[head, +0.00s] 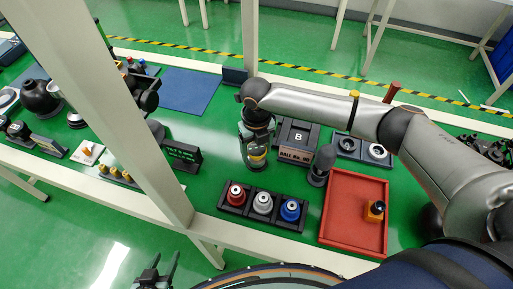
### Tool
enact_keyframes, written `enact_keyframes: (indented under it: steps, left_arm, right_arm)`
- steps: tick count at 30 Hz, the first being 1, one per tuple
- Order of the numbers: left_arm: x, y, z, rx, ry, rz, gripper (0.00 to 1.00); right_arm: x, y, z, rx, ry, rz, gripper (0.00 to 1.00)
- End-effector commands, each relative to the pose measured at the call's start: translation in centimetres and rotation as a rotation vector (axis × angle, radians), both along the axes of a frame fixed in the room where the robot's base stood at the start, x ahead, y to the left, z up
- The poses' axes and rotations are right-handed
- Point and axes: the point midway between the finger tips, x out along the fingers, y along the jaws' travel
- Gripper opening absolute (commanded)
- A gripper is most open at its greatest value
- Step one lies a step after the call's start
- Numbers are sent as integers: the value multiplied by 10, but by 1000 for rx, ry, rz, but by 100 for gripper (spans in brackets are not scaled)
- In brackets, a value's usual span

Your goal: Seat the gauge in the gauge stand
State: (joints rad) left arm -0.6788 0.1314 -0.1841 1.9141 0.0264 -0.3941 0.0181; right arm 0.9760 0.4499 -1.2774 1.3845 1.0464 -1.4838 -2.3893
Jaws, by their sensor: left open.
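My left gripper (157,272) shows at the bottom edge, its two dark fingers apart and nothing seen between them. It is well away from the objects on the green table. My right arm comes in from the right and bends down; its gripper (257,162) is over the table behind the row of red, silver and blue-topped pieces. Its fingertips are too small to read. An orange and black piece (376,211), possibly the gauge, lies in the red tray (340,232). A dark round-headed post (321,165) stands left of the tray's back corner. I cannot tell which thing is the gauge stand.
A black rack (236,209) holds the red, silver and blue-topped pieces. A dark box marked B (297,137) stands behind. A black holder with silver rings (376,152) is under my right arm. A pale post crosses the left side. A blue mat (188,90) is clear.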

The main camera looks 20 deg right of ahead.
Motion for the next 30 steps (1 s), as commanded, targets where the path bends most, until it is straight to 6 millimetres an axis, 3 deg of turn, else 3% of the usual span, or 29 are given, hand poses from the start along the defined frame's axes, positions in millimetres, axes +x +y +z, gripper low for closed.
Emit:
enact_keyframes:
  steps: [7, 17, 30]
  left_arm:
    - [0, 0, 0, 0, 0, 0, 50]
    - [0, 0, 0, 0, 0, 0, 50]
    - [0, 0, -1, 0, 0, 0, 50]
  right_arm:
    - [0, 0, 1, 0, -1, 0, 100]
    - [1, 1, 8, 2, -2, 0, 100]
    - [1, 1, 94, 1, -4, 1, 100]
